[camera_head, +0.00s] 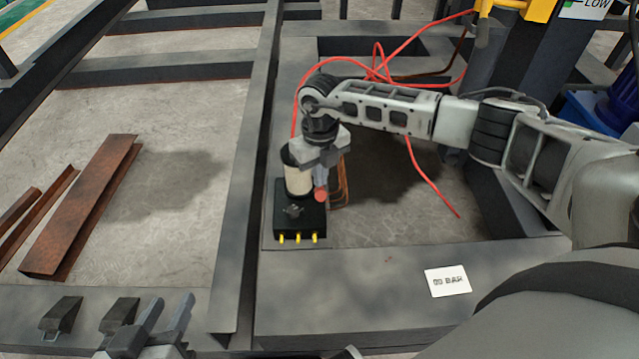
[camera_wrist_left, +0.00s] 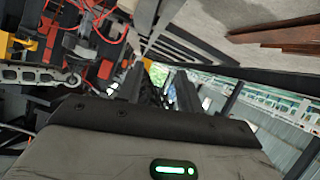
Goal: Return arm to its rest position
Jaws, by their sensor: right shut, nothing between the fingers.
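My right arm reaches in from the right in the head view, its wrist bent down. My right gripper (camera_head: 320,165) is shut and empty, over a black box (camera_head: 300,222) with yellow pegs along its front edge and a cream cylinder (camera_head: 299,180) on it. A red-tipped part (camera_head: 320,194) shows just below the gripper; I cannot tell whether they touch. My left gripper (camera_head: 163,322) is at the bottom left of the head view, its two fingers apart with nothing between them. The fingers also show apart in the left wrist view (camera_wrist_left: 160,88).
Grey steel beams (camera_head: 245,160) frame the work area. A white label (camera_head: 447,281) lies on the front beam. Red cable (camera_head: 430,175) loops behind and beside my right arm. Rusty angle bars (camera_head: 85,205) lie at left. Bare concrete floor (camera_head: 190,240) is clear between.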

